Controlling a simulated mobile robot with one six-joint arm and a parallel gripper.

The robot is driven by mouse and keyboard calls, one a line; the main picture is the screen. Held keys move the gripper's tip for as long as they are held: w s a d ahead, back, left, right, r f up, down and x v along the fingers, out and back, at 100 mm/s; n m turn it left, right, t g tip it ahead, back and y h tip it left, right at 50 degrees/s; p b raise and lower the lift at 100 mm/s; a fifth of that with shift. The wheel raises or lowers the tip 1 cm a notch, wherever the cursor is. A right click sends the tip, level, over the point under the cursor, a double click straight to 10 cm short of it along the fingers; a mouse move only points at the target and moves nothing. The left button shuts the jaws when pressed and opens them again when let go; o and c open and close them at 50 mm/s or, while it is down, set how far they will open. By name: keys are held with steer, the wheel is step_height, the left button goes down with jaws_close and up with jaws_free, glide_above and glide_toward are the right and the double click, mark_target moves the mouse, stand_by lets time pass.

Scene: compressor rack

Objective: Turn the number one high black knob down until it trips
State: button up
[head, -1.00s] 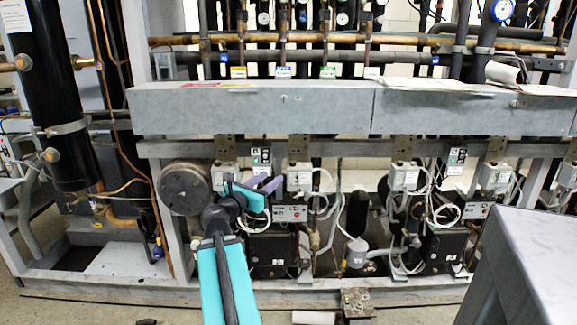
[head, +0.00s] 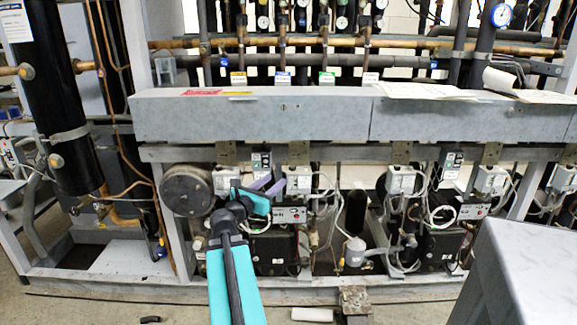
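My gripper (head: 272,195), with teal and purple parts, is at the end of my teal arm. It is in front of the left part of the rack, at the row of small grey control boxes. One grey control box (head: 226,180) is just left of it and another (head: 299,180) just right. The number one high black knob cannot be made out; it is too small or hidden by my gripper. I cannot tell whether the gripper touches anything or how far its fingers are apart.
A long grey beam (head: 250,118) runs above the control boxes. A round grey disc (head: 187,190) is left of my gripper. A grey cabinet (head: 525,270) fills the lower right. Loose cables hang around the boxes. Open floor (head: 90,308) lies in front of the rack.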

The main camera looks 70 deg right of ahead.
mark_target(292, 168)
steer(key=shift+d+r+p, duration=0.1)
steer(key=shift+d+p, duration=0.15)
steer(key=shift+p, duration=0.25)
steer(key=shift+s+d, duration=0.3)
steer(key=shift+d, duration=1.5)
steer(key=shift+s+d, duration=0.25)
steer(key=shift+d, duration=1.55)
steer(key=shift+s+d, duration=0.3)
steer(key=shift+d, duration=1.5)
steer(key=c, duration=0.9)
steer(key=shift+d, duration=0.15)
jaws_close()
steer(key=shift+s+a+n+t, duration=0.2)
steer(key=shift+n+t, duration=0.2)
steer(key=shift+t, duration=0.3)
